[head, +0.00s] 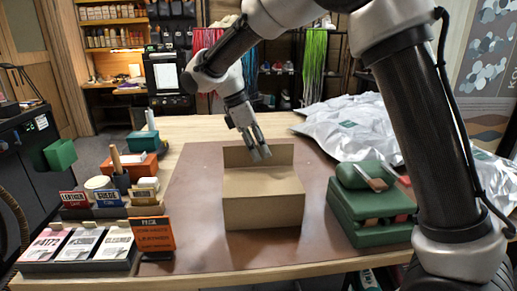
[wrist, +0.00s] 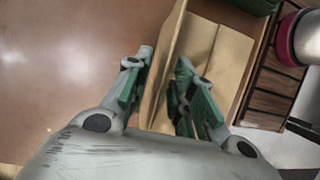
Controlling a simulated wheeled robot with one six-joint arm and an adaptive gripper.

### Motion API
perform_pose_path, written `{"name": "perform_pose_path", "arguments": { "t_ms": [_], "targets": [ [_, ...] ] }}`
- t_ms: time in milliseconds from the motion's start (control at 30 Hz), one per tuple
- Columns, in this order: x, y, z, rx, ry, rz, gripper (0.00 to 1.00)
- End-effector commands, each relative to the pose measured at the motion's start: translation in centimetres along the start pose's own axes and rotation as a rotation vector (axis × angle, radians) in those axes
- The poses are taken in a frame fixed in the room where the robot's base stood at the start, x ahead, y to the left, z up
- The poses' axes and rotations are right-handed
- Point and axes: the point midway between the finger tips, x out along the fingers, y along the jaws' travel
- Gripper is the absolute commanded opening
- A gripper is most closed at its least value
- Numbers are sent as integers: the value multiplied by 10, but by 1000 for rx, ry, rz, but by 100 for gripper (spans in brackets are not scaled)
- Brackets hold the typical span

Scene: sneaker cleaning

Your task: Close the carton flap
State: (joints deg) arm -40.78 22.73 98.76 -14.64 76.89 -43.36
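The brown cardboard carton (head: 263,208) sits on the mat in the middle of the table in the head view. Its flap (head: 284,154) stands upright along the back edge; the panel in front of it looks flat. My gripper (head: 259,155) points down at the middle of the flap, and its fingers overlap the flap in this view. In the wrist view, my gripper (wrist: 160,78) is open, with green-padded fingers apart. The flap (wrist: 166,68) shows as a narrow tan strip between them, and the carton panel (wrist: 220,60) lies to the right. Contact with either finger is unclear.
An orange sign (head: 152,234) and card tray (head: 80,248) stand front left. Silver bags (head: 350,125) lie back right. An orange box (head: 135,165) is left.

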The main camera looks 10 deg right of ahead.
Motion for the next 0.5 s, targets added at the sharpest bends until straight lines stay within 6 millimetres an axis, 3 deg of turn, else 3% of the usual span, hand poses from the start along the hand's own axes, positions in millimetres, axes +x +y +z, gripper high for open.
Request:
{"name": "perform_pose_path", "arguments": {
  "t_ms": [133,267,500],
  "targets": [
    [0,0,0,0,0,0,23],
    [0,0,0,0,0,0,0],
    [0,0,0,1,0,1,0]
  ]
}}
